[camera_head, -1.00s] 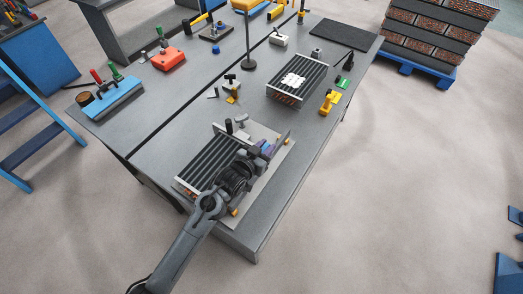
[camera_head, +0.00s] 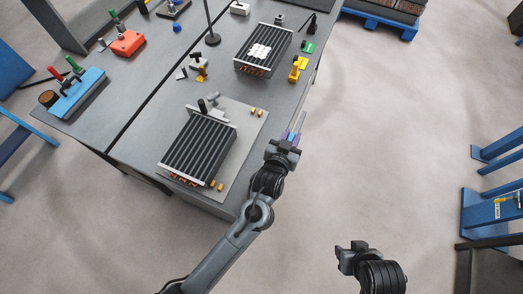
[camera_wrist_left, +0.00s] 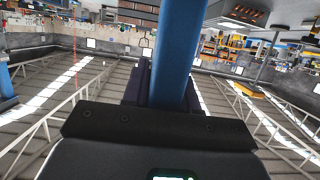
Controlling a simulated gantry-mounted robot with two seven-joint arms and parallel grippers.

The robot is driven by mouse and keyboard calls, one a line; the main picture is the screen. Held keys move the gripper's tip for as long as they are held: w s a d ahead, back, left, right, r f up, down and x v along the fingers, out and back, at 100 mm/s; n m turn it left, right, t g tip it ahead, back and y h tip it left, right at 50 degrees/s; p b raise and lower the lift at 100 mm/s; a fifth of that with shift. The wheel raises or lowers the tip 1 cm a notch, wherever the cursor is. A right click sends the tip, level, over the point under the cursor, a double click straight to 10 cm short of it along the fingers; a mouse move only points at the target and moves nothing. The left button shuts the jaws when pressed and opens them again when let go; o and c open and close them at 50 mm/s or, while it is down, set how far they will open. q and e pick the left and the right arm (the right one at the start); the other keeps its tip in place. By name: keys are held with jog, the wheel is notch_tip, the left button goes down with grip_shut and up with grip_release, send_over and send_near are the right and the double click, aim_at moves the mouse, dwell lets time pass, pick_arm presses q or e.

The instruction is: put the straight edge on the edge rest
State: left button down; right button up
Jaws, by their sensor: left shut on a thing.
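My left gripper (camera_head: 290,137) is shut on a blue bar, taken to be the straight edge (camera_head: 299,122). It is just off the right edge of the workbench, above the floor. In the left wrist view the blue bar (camera_wrist_left: 178,50) runs up between the dark fingers. My right gripper (camera_head: 352,252) is at the bottom right, over the floor; its finger gap cannot be made out. I cannot tell which thing is the edge rest. A finned tube core (camera_head: 198,147) lies on a pale plate (camera_head: 244,135) with small yellow pegs.
A second finned core (camera_head: 262,50) with white pieces on top stands farther back on the bench. Yellow (camera_head: 298,70) and green (camera_head: 309,47) parts lie beside it. A red block (camera_head: 127,43) and a blue rack (camera_head: 80,95) are at left. Blue stands (camera_head: 490,215) are at right. Floor between is clear.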

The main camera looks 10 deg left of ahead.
pick_arm(q)
jog(key=shift+s+d, duration=0.2)
jog(key=shift+d, duration=0.2)
jog(key=w+a+f+b, duration=0.4)
jog(key=a+f+b, duration=0.6)
jog(key=b, duration=0.4)
jog(key=shift+f, duration=0.4)
pick_arm(e)
notch_tip(320, 180, down, 14)
pick_arm(q)
jog(key=shift+w, duration=0.1)
pick_arm(e)
jog(key=shift+r, duration=0.1)
pick_arm(q)
jog(key=shift+f, duration=0.15)
jog(key=c, duration=0.9)
grip_release()
jog(key=shift+f, duration=0.1)
pick_arm(e)
jog(key=shift+d, duration=0.1)
